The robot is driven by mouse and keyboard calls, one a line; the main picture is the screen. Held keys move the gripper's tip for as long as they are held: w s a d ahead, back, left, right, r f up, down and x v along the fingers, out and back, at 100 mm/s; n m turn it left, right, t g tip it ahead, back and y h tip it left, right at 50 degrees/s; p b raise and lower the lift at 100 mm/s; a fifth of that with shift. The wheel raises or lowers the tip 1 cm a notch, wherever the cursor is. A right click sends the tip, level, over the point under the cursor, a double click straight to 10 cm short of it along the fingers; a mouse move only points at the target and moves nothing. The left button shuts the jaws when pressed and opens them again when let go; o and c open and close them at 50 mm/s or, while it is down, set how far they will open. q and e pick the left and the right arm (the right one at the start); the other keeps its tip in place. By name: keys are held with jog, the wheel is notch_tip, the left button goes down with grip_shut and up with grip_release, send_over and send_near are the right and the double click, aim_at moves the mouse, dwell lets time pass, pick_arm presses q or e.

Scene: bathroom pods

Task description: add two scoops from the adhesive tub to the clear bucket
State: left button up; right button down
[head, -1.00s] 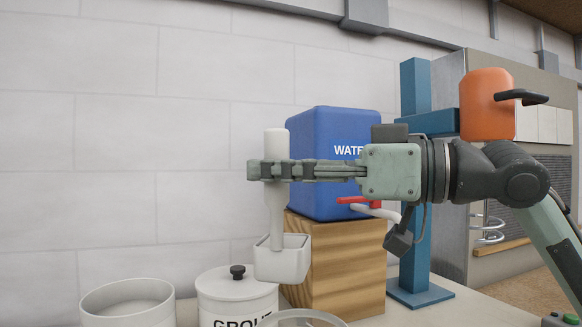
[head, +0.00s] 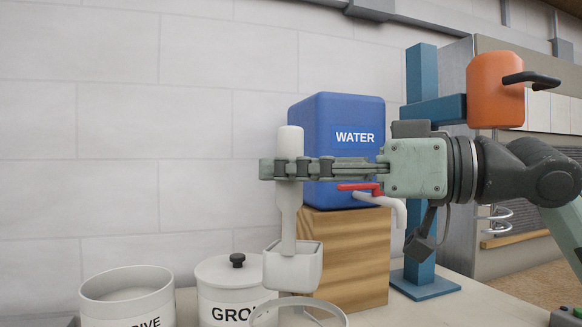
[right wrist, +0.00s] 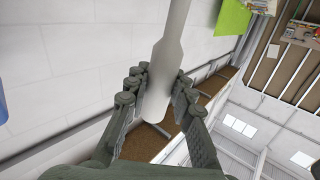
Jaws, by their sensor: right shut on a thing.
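A white scoop (head: 291,215) hangs upright, handle up and square cup down. My right gripper (head: 288,168) is shut on its handle, which also shows between the fingers in the right wrist view (right wrist: 165,70). The inside of the cup shows no clear contents. The clear bucket (head: 338,312) shows only its rim at the bottom edge, just below the cup. I cannot tell whether cup and rim touch. The open adhesive tub (head: 127,308), white with part of its label showing, stands at the lower left. My left gripper is not in view.
A lidded white grout tub (head: 222,305) stands between the adhesive tub and the scoop. Behind are a blue water box (head: 336,110) with a red tap on a wooden block (head: 360,255), and a blue stand (head: 421,75) beside an orange container (head: 495,90).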

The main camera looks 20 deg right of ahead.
aim_at(295, 194)
jog(key=f, duration=0.1)
jog(key=f+m+b, duration=0.1)
jog(key=w+b, duration=0.1)
jog(key=shift+d+f, duration=0.35)
jog(key=shift+f, duration=0.05)
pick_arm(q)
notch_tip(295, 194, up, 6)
pick_arm(e)
jog(key=shift+w+d+f+m+b, duration=0.1)
jog(key=shift+w+f+m+b, duration=0.15)
jog(key=shift+f+m+b, duration=0.2)
jog(key=shift+w+d+r+m+p, duration=0.15)
jog(key=shift+w+d+m+p, duration=0.3)
jog(key=shift+w+m+p, duration=0.35)
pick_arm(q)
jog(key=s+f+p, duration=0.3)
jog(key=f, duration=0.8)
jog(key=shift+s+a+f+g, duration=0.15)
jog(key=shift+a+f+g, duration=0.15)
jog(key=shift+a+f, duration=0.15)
pick_arm(e)
jog(key=w+d+f+m+g, duration=0.2)
jog(key=w+d+f+m, duration=0.1)
jog(key=w+m, duration=0.4)
jog(key=shift+w+d, duration=0.2)
jog(key=shift+d, duration=0.35)
jog(key=shift+f+m, duration=0.1)
jog(key=shift+m, duration=0.15)
